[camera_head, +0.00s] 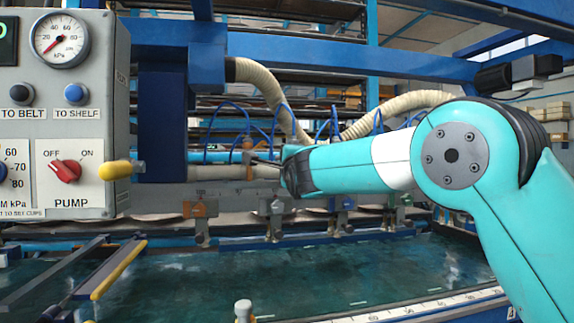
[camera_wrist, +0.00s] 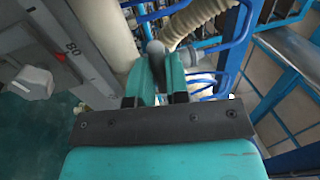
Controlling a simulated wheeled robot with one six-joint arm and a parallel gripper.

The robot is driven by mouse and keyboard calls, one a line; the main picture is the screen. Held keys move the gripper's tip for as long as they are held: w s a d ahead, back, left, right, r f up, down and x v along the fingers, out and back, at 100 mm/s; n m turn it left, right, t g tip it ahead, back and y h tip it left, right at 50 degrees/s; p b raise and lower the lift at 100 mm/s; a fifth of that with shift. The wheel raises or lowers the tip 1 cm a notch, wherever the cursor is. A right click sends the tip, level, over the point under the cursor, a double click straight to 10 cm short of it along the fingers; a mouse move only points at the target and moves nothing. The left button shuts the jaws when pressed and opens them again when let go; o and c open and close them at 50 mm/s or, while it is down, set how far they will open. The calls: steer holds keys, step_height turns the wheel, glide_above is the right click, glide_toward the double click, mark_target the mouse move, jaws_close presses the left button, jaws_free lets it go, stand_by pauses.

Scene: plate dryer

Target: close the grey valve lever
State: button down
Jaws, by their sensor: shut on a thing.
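In the wrist view, my gripper (camera_wrist: 157,66) has its two teal fingers close together around a grey, round-ended lever (camera_wrist: 155,47). The lever's tip stands out between the fingertips, and its lower part is hidden by the fingers. In the head view, my gripper (camera_head: 262,160) reaches left from the teal arm to a small valve (camera_head: 248,158) on the beige pipe (camera_head: 213,173). The lever is too small there to make out its angle clearly.
The grey control box (camera_head: 65,140) with gauge, buttons and red pump knob stands at the left. Ribbed hoses (camera_head: 270,88) and thin blue tubes (camera_head: 228,112) surround the valve. Blue beams (camera_head: 340,55) cross above. The green bed (camera_head: 280,275) below is largely clear.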

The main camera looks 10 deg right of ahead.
steer(key=c, duration=1.1)
jaws_free()
steer(key=s+f+b, duration=0.3)
steer(key=s+b, duration=0.1)
steer(key=s, duration=1.3)
steer(key=shift+f, duration=0.2)
